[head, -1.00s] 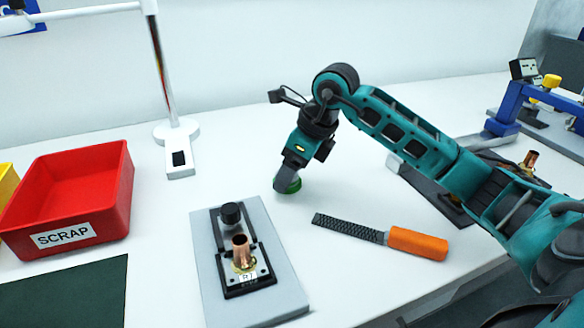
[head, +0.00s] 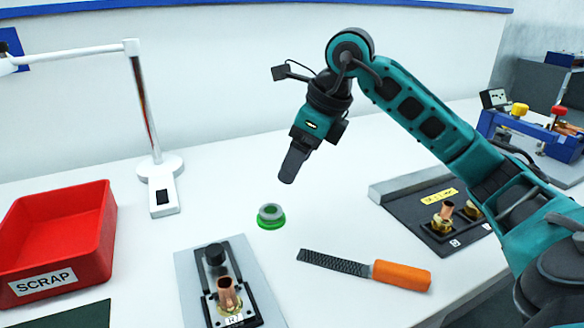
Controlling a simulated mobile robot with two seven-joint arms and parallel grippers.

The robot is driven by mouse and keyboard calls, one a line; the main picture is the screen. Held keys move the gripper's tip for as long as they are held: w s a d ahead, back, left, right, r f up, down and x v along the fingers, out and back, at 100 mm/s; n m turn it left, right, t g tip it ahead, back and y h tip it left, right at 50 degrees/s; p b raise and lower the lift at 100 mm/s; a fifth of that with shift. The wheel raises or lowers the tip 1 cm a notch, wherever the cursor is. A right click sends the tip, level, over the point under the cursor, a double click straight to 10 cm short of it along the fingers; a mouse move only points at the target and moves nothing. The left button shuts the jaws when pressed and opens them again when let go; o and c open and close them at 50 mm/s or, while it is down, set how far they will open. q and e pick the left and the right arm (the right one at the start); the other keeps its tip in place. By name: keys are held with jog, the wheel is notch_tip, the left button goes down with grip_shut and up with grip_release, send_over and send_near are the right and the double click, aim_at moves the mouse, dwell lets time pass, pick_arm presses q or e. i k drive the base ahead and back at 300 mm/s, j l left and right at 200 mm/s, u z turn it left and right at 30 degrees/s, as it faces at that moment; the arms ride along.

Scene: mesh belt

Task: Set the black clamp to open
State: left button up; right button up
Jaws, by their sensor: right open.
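The black clamp (head: 216,262) sits on a grey plate (head: 192,280) at the lower middle. It has a black round knob (head: 215,253) at its far end. A copper tube piece (head: 228,294) stands upright at its near end, above a small label. I cannot tell from this angle whether the clamp is open or shut. My right gripper (head: 290,168) hangs above the table, beyond and to the right of the clamp. It is open, seen edge-on, with nothing visible in it. My left gripper is not in view.
A small green and grey round piece (head: 270,216) stands on the table. A rasp with an orange handle (head: 402,276) lies right of the clamp. The red scrap bin (head: 60,240) is left. A white lamp (head: 160,168) stands behind. A black fixture (head: 426,212) lies right.

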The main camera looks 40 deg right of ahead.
aim_at(217, 263)
jog(key=k, duration=1)
